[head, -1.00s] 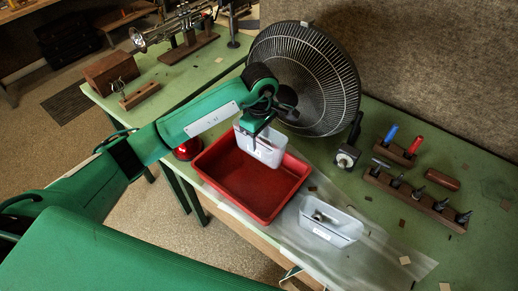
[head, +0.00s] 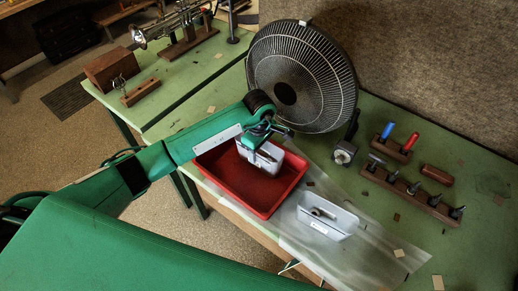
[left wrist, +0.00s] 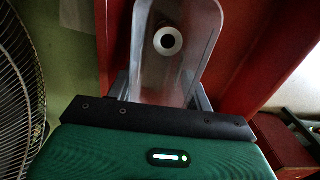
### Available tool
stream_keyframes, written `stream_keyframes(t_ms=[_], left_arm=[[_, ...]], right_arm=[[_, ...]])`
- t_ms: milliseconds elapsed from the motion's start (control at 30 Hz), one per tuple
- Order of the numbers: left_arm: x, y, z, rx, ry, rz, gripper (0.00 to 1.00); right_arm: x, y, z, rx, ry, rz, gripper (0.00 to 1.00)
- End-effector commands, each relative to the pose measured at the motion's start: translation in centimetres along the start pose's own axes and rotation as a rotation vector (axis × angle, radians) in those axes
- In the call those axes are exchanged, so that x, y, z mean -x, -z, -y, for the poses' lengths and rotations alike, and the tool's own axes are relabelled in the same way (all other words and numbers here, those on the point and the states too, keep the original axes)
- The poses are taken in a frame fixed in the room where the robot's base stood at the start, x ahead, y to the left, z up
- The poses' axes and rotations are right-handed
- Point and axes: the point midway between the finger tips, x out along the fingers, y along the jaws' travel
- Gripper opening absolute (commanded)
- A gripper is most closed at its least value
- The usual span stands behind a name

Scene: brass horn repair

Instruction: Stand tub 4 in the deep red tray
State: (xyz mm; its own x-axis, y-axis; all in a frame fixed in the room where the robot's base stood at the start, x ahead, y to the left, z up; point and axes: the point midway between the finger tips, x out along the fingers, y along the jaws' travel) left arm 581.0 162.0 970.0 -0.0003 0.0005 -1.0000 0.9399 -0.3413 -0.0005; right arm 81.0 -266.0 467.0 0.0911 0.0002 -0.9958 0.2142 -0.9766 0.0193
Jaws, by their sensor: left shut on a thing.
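My left gripper (head: 258,148) is shut on a pale grey tub (head: 268,160) with a white label too small to read. The tub is upright within the far part of the deep red tray (head: 230,190). I cannot tell whether its base touches the tray floor. In the left wrist view the tub (left wrist: 150,75) holds a white ring-shaped thing (left wrist: 168,40), and red tray walls (left wrist: 240,45) show beside it. My right gripper is not in view.
A second pale tub (head: 328,217) with something inside stands on a clear sheet right of the tray. A black fan (head: 315,80) stands close behind. A tool rack (head: 410,195) is at the right. The tray's near part is empty.

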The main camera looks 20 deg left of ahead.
Motion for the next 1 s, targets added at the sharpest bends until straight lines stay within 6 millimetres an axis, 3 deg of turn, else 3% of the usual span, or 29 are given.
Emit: stream_keyframes(t_ms=[33,133,567,1000], left_arm=[[-0.1,0.0,0.0,0.000,0.000,0.000,0.56],[-0.1,0.0,0.0,0.000,0.000,0.000,0.74],[0.6,0.0,-0.1,-0.001,-0.002,-0.001,0.74],[8.8,0.0,-0.1,-0.001,-0.004,-0.002,0.74]], right_arm=[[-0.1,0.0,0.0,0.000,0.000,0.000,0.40],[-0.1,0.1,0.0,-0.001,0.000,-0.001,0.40],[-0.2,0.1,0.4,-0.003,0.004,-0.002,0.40],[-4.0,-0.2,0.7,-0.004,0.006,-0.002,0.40]])
